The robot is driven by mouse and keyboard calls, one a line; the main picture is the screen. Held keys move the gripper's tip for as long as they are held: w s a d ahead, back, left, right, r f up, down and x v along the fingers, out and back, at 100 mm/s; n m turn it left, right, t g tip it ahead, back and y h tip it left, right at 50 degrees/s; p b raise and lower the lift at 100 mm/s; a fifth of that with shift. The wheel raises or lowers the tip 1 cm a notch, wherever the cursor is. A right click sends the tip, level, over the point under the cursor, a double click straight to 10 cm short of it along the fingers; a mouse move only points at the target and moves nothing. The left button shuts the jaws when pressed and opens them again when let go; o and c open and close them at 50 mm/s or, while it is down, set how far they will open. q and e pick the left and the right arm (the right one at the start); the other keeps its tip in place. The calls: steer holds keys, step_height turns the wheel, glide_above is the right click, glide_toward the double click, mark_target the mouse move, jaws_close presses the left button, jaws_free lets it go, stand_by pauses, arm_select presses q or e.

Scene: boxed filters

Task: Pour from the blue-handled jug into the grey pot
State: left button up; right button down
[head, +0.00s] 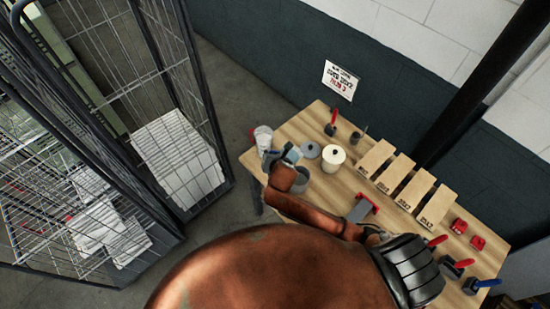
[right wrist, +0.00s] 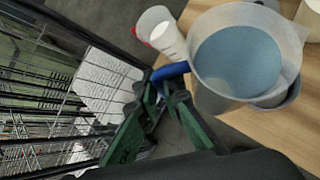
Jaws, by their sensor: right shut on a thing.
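The jug (right wrist: 237,62) is see-through and holds blue-grey contents; its blue handle (right wrist: 171,70) points left in the right wrist view. My right gripper (right wrist: 165,95) has green fingers and is shut on that handle. In the head view the jug (head: 292,154) is by the table's left end, with my right gripper (head: 272,160) at its left. The jug looks about upright. A grey vessel, likely the grey pot (head: 301,180), is just below the jug in the head view, partly hidden by my arm. In the wrist view the pot (right wrist: 286,97) shows partly behind the jug. My left gripper is not seen.
A pale red-handled jug (head: 263,138) stands at the table's left corner. A grey disc (head: 311,150) and a cream pot (head: 334,157) are right of the held jug. Several boxes (head: 411,189) and red- and blue-handled tools lie farther right. Wire cages (head: 150,90) stand left.

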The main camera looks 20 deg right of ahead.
steer(key=shift+d+r+m+t+y, duration=0.1)
steer(key=shift+r+m+t+y, duration=0.4)
steer(key=shift+r+y, duration=0.25)
stand_by(1.3)
steer(key=shift+s+d+r+m+t+y+b, duration=0.15)
steer(key=shift+d+m+t+y+b, duration=0.3)
steer(key=shift+y+b, duration=0.25)
stand_by(2.4)
steer(key=shift+m+y, duration=0.25)
stand_by(2.6)
